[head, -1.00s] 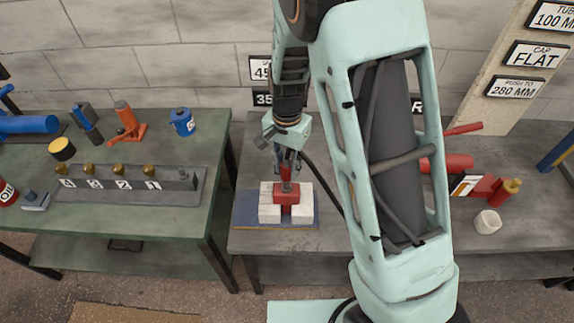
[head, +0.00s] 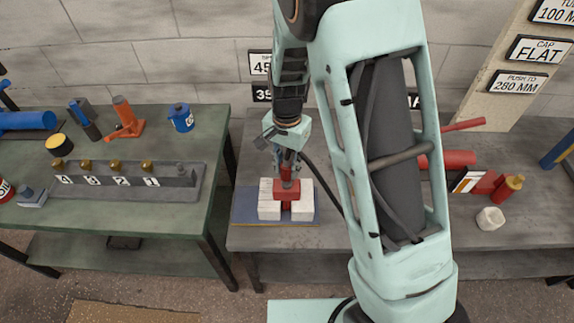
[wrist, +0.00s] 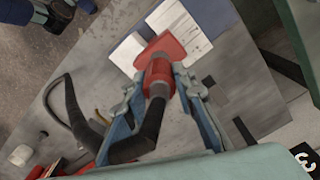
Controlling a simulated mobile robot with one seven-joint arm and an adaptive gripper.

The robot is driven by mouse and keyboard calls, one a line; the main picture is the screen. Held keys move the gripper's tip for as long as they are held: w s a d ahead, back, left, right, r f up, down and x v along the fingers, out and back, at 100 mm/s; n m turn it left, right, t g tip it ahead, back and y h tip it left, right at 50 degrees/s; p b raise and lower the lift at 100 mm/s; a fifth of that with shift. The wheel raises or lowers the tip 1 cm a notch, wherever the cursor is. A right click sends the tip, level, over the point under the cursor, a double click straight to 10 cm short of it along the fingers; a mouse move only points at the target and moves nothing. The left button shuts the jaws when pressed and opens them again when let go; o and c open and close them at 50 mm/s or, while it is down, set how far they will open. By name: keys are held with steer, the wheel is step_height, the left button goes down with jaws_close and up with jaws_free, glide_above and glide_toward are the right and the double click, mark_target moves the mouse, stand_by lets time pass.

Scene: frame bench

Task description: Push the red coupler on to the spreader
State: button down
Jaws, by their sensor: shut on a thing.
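My gripper (wrist: 160,82) is shut around the red coupler (wrist: 157,74), which has a black hose (wrist: 153,125) bending away from its near end. In the head view my gripper (head: 287,160) points down over the red spreader (head: 287,191), which sits between white blocks (head: 268,207). In the wrist view the flared red spreader (wrist: 165,47) lies right beyond the coupler, in line with it. The two look in contact or very close; the joint between them is too small to tell whether it is seated.
The blocks rest on a blue mat (head: 240,207) on the grey bench (head: 390,238). The black hose loops beside my gripper. At right are a yellow-topped red bottle (head: 508,188) and a white cup (head: 490,218). A green table (head: 215,125) with a numbered rack (head: 130,185) stands at left.

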steer(key=shift+f+b, duration=0.6)
steer(key=shift+f, duration=0.3)
steer(key=c, duration=1.5)
jaws_free()
step_height(320, 180, up, 12)
steer(key=shift+r, duration=0.1)
